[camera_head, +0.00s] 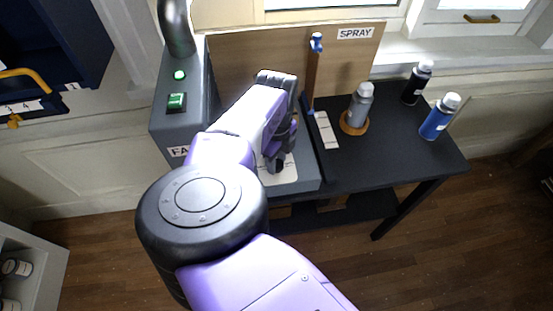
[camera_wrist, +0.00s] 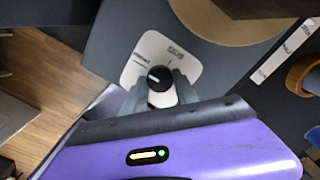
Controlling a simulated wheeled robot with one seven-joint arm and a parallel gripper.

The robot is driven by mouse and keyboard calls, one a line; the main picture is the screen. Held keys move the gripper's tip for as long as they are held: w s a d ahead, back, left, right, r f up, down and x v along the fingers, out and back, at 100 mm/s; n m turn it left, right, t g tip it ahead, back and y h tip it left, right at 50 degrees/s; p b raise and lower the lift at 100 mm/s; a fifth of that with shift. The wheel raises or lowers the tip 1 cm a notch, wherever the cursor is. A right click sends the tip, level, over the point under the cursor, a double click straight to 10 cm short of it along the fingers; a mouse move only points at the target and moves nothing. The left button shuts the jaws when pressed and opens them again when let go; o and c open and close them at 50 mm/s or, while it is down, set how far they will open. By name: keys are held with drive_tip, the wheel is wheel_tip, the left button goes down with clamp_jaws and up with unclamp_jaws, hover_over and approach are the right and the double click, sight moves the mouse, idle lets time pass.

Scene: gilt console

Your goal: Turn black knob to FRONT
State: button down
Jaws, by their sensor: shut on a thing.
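The black knob (camera_wrist: 159,77) sits on a white label plate (camera_wrist: 150,47) on the grey unit, in the wrist view. A pale mark shows on the left part of its face. Small print stands on the plate above the knob and to its upper left, too small to read. My gripper (camera_wrist: 161,88) is shut on the knob, one finger at each side. In the head view my gripper (camera_head: 277,163) is over the white plate (camera_head: 289,172) on the front of the grey unit (camera_head: 308,172), and it hides the knob there.
The grey unit carries a lit green light (camera_head: 179,75) and a green switch (camera_head: 176,102). To the right, a black table (camera_head: 385,165) holds a grey spray can (camera_head: 360,105) on a wooden ring, a blue can (camera_head: 438,118) and a black can (camera_head: 415,84).

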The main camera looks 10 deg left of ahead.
drive_tip(key=c, duration=0.9)
unclamp_jaws()
drive_tip(key=shift+c, duration=0.2)
drive_tip(key=shift+r, duration=0.1)
drive_tip(key=shift+r+b, duration=0.9)
drive_tip(key=shift+r, duration=2.95)
